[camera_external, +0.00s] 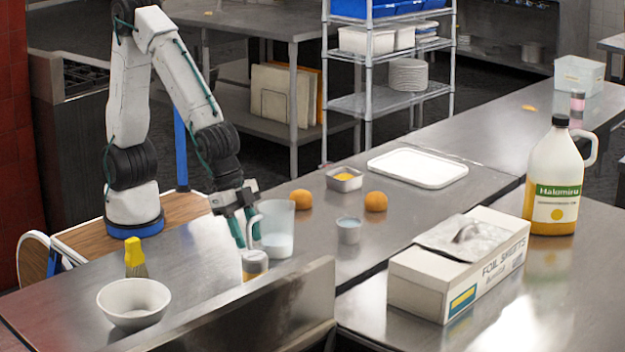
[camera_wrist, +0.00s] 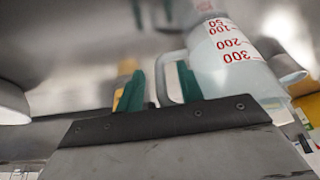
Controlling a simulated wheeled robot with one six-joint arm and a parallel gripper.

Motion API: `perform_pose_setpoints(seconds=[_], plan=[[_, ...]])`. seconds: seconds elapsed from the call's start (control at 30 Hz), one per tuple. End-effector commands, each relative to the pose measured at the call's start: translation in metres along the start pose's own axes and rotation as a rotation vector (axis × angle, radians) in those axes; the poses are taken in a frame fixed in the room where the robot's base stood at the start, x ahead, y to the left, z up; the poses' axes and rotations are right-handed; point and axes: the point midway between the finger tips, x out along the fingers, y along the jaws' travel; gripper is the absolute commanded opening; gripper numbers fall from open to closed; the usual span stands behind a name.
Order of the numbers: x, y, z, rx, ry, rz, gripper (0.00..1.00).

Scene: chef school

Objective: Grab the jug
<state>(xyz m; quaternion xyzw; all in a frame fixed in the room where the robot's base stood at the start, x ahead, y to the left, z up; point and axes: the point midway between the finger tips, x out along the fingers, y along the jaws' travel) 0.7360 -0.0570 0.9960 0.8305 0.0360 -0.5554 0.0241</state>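The jug (camera_external: 279,232) is a translucent measuring jug with its handle on the left, standing on the metal counter. In the wrist view, the jug (camera_wrist: 225,65) shows red markings of 50, 100, 200 and 300. My gripper (camera_external: 243,226) is at the handle side of the jug, fingers pointing down. In the wrist view, the green fingers of my gripper (camera_wrist: 158,90) are apart, with the handle's outer bar between them and a visible gap to the left finger. I cannot tell whether the right finger touches the handle.
A small jar (camera_external: 255,265) stands close by my fingertips. A white bowl (camera_external: 134,305) and yellow-topped brush (camera_external: 136,261) are at left. A foil box (camera_external: 445,275) is farther right.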

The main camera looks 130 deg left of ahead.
Motion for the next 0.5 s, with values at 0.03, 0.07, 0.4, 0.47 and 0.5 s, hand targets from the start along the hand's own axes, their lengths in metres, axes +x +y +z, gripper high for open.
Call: perform_pose_setpoints(seconds=[0.03,0.07,0.4,0.47,0.5], plan=[[0.0045,-0.0001,0.0003,0.000,-0.001,0.000,0.37],[0.0058,0.0000,0.0001,0.000,0.000,0.000,0.37],[0.0065,0.0000,-0.0001,0.000,0.001,0.001,0.09],[0.0064,0.0000,-0.0001,0.000,0.001,0.000,0.00],[0.0064,-0.0001,-0.0001,0.000,0.001,0.000,0.00]])
